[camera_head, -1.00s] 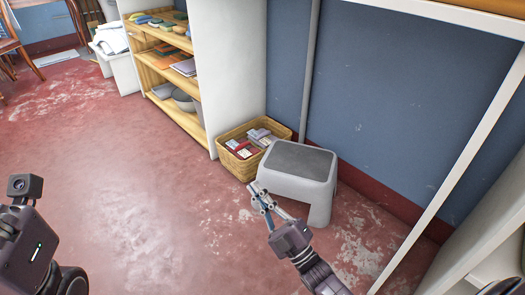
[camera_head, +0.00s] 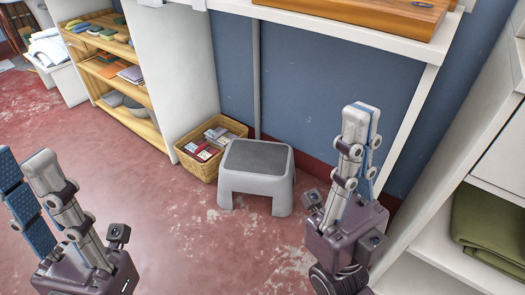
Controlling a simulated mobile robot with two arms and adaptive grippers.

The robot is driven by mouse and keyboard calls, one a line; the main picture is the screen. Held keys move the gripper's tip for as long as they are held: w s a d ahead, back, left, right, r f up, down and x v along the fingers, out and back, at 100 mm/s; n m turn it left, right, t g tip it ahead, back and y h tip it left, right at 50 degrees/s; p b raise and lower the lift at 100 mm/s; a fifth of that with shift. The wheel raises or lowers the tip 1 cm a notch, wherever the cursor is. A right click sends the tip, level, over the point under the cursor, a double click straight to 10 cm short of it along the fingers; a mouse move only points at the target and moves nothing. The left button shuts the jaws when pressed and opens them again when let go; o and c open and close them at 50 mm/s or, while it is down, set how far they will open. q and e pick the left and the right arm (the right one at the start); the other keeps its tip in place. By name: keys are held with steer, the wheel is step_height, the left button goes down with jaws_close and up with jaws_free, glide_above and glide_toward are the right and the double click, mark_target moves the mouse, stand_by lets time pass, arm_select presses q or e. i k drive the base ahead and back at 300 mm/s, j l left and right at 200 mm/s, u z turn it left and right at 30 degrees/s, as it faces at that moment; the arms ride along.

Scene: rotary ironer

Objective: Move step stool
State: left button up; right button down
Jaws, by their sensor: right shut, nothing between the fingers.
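The step stool (camera_head: 257,157) is light grey with a dark top. It stands upright on the red floor in the middle of the head view, under the white worktop. My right gripper (camera_head: 361,118) is raised in front of and to the right of the stool, apart from it in the picture, with its fingers shut and empty. My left gripper (camera_head: 38,172) is at the lower left, well away from the stool. Its two fingers are spread apart with nothing between them.
A wicker basket (camera_head: 199,168) with small boxes stands close to the stool's left. A wooden shelf (camera_head: 128,96) is farther left. The white worktop (camera_head: 330,32) overhangs behind, with a white post on the right. A shelf with a green cloth (camera_head: 490,227) is at right. Floor at left is clear.

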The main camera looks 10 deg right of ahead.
mark_target(267, 168)
steer(key=i+j+z, duration=0.3)
steer(key=j+z, duration=0.3)
steer(key=i+j+z, duration=0.25)
steer(key=j+z, duration=0.3)
steer(key=i+j+z, duration=0.1)
steer(key=j+z, duration=0.2)
steer(key=j, duration=0.15)
steer(key=j+z, duration=0.35)
steer(key=j, duration=3.65)
